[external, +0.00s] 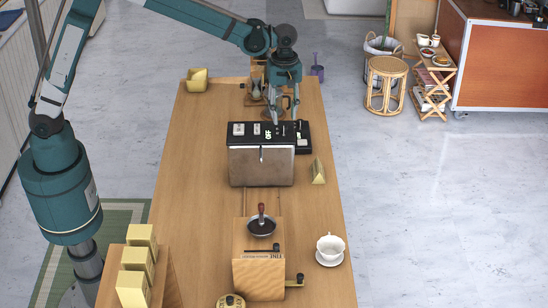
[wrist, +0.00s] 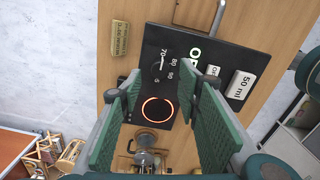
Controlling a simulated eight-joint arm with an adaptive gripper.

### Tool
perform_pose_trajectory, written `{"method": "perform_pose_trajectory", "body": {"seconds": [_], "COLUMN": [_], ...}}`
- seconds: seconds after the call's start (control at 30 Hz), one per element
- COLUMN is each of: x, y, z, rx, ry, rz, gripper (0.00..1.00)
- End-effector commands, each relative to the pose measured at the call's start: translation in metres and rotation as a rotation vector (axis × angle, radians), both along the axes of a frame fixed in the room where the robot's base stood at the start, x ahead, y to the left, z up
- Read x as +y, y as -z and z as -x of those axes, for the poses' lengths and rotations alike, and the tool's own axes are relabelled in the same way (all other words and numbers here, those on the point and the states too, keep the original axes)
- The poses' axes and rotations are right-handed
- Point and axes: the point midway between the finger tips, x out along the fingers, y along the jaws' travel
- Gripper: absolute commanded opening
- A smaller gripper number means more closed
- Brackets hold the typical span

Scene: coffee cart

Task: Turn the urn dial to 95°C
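A boxy machine with a metal front (external: 262,167) and black top panel stands mid-table; the panel reads "OFF". In the wrist view the black panel (wrist: 188,42) has a dark dial (wrist: 158,72) with white temperature marks including 70, 80 and 90. Its exact setting is too small to read. An orange glowing ring (wrist: 157,111) lies next to the dial on the panel. My gripper (external: 283,112) is above the panel's far right part, pointing down. In the wrist view its green-padded fingers (wrist: 168,92) are spread apart, with the dial and ring visible between them and nothing held.
A gold wedge sign (external: 318,172) stands right of the machine. A wooden grinder (external: 258,272) and a white cup (external: 330,246) on a saucer are nearer the front. A yellow block (external: 197,80) sits at the back left. The table left of the machine is clear.

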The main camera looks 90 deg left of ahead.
Motion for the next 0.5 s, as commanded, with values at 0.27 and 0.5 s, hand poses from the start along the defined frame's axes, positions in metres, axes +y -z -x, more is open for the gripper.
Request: {"method": "perform_pose_trajectory", "body": {"seconds": [0.27, 0.5], "x": [0.0, 0.0], "y": [0.032, 0.044], "z": [0.0, 0.0], "rx": [0.0, 0.0], "ry": [0.0, 0.0], "rz": [0.0, 0.0], "gripper": [0.34, 0.34]}}
